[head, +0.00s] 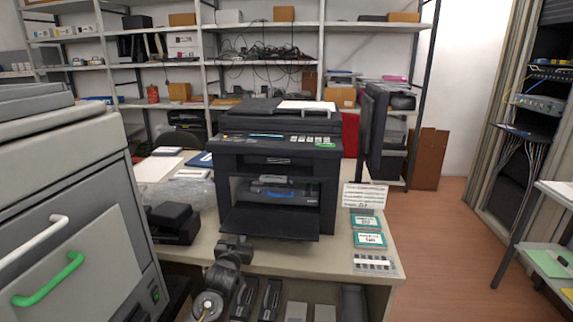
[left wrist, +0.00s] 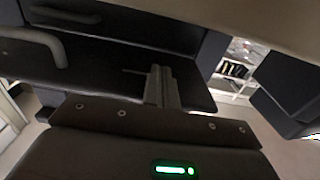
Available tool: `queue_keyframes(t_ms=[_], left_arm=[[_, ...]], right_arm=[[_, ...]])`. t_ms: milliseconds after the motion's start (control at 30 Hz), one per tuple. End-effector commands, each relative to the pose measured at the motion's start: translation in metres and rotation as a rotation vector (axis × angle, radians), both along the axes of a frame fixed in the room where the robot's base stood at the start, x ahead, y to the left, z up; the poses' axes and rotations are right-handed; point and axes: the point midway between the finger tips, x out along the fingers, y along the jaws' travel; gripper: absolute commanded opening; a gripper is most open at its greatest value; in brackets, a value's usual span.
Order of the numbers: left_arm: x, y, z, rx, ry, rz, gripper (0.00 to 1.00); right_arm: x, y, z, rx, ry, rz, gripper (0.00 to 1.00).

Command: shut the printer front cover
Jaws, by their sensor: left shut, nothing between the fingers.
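The black printer (head: 275,165) stands on the desk in the head view. Its front cover (head: 268,223) is folded down and sticks out forward, leaving the front bay open. A dark unit with a blue handle (head: 272,192) shows inside the bay. My left gripper (head: 236,243) is just in front of and below the cover's left front part. In the left wrist view its fingers (left wrist: 163,86) are closed together and empty, against a dark panel; I cannot tell whether they touch it. My right gripper is in neither view.
The desk (head: 350,247) carries a black device (head: 174,222) left of the printer and labelled cards (head: 366,222) at its right. A large grey machine (head: 75,190) with green and white handles stands at the left. Shelves line the back; the floor at right is clear.

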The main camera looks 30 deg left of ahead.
Motion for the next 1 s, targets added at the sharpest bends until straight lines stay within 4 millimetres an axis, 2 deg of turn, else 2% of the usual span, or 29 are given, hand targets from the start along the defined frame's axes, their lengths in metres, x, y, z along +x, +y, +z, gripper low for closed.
queue_keyframes(t_ms=[100,333,700,1000], left_arm=[[0.0,0.0,0.008,0.0,-0.001,0.0,0.0],[0.001,0.0,0.01,0.001,-0.002,0.0,0.0],[0.004,0.001,0.034,0.0,-0.003,-0.001,0.0],[0.004,0.001,0.034,0.001,-0.002,0.0,0.0]], right_arm=[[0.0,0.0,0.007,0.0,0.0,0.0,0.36],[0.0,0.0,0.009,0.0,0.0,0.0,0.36],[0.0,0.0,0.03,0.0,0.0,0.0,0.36],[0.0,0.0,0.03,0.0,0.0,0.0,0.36]])
